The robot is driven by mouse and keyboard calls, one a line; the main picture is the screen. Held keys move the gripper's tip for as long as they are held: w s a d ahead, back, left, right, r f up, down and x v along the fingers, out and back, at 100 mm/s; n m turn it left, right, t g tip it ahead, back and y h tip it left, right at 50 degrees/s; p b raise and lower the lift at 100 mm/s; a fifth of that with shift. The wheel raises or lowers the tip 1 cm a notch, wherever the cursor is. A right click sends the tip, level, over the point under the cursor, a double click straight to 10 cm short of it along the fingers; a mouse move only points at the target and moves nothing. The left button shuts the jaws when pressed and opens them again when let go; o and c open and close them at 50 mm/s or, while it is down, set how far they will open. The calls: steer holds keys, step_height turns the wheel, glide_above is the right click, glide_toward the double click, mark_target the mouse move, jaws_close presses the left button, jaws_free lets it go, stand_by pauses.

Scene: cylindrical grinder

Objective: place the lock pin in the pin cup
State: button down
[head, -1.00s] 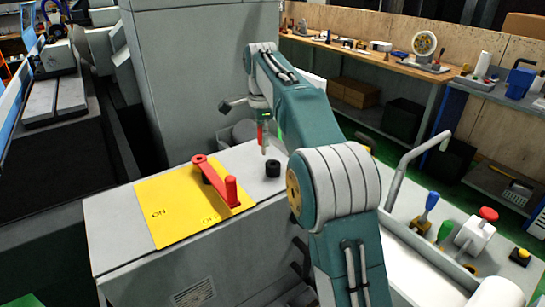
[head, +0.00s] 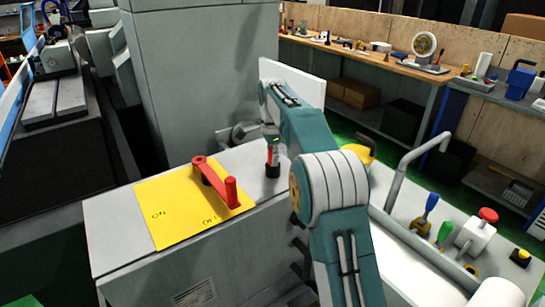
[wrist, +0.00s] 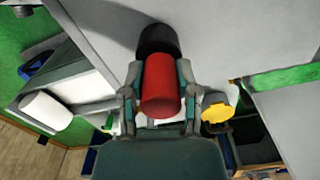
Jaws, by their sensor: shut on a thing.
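The lock pin is a red cylinder (head: 272,156), upright in the head view, with its lower end at the mouth of the black pin cup (head: 272,171). How deep it sits in the cup cannot be told. In the wrist view the red pin (wrist: 161,85) lies between both fingers, and the black cup (wrist: 158,40) is directly beyond it, in line. My gripper (wrist: 158,92) is shut on the pin. In the head view my gripper is small and mostly merged with the pin's top.
The cup stands on the grey machine top, beside a yellow ON/OFF plate (head: 163,216) with a red lever (head: 215,182). A tall grey housing (head: 200,70) rises behind. A bent grey rail (head: 400,170) and control knobs (head: 488,215) lie to the right.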

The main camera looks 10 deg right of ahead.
steer(key=shift+c, duration=1.8)
jaws_free()
step_height(320, 180, up, 6)
steer(key=shift+r, duration=0.2)
steer(key=shift+s+r, duration=0.1)
steer(key=shift+r, duration=0.6)
steer(key=s+r+n+t, duration=0.2)
steer(key=s+r+n, duration=0.2)
steer(key=s, duration=0.5)
steer(key=s+r+n+t, duration=0.1)
steer(key=s+r+n, duration=0.3)
steer(key=s, duration=0.6)
steer(key=s+f+n+t, duration=0.1)
steer(key=s+f+n, duration=0.3)
steer(key=s, duration=0.6)
steer(key=s+f+n+t, duration=0.1)
steer(key=s+f+n, duration=0.3)
steer(key=s+f, duration=0.3)
steer(key=s, duration=0.4)
steer(key=shift+f+t, duration=0.3)
steer(key=shift+f, duration=0.1)
